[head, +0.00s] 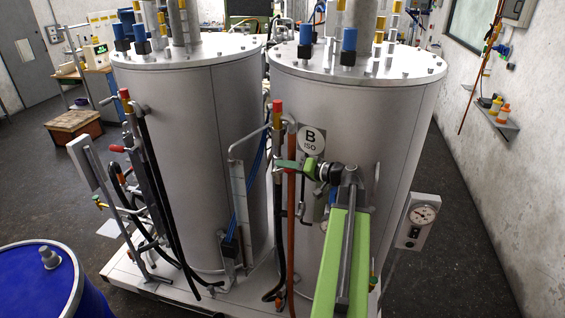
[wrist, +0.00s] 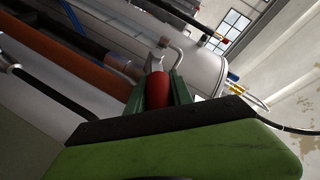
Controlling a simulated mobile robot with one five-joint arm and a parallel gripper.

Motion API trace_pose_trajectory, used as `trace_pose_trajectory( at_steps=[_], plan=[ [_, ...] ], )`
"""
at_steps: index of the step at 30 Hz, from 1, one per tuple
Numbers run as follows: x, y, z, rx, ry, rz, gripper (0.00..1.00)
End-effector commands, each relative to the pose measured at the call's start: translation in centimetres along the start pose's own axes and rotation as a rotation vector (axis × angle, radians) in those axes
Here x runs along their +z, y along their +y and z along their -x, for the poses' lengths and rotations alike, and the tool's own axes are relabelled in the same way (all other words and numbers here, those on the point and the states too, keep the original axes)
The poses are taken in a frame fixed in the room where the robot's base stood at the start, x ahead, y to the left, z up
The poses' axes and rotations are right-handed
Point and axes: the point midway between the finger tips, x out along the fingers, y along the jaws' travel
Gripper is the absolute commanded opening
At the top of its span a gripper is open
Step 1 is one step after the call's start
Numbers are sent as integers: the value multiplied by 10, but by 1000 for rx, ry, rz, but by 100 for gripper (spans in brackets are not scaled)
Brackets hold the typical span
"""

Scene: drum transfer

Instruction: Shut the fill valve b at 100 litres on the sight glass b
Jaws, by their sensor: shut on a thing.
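Tank B (head: 345,110) bears a round "B ISO" sign (head: 312,141). My gripper (head: 284,164) is at its front left, below the sign. In the wrist view my gripper (wrist: 157,92) has its dark green fingers shut on a red grip, which I take for the handle of fill valve b (wrist: 157,88). In the head view my fingers hide most of this handle. A clear upright panel with blue lines, probably sight glass b (head: 240,195), stands left of my gripper. Its level and marks are too small to read.
The second tank (head: 195,150) stands left, with its own red lever (head: 116,149) and hoses. An orange pipe (head: 291,215) and a black hose run down close below my gripper. A gauge box (head: 417,220) is right. A blue drum (head: 40,285) stands front left.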

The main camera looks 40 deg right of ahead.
Motion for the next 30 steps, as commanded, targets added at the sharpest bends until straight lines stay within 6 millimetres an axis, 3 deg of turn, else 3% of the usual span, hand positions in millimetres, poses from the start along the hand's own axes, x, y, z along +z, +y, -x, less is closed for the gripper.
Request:
trace_pose_trajectory(
  at_steps=[8, 9, 13, 23, 26, 30],
  plan=[
    [-4, 4, 5, -1, 7, -4, 0],
    [-4, 4, 6, 0, 7, -4, 32],
    [-5, 6, 8, 2, 9, -5, 49],
    [-6, 6, 12, 5, 11, -5, 49],
    [-6, 6, 26, 7, 13, -5, 49],
    [-7, 4, 62, 7, 14, -6, 49]
  ],
)
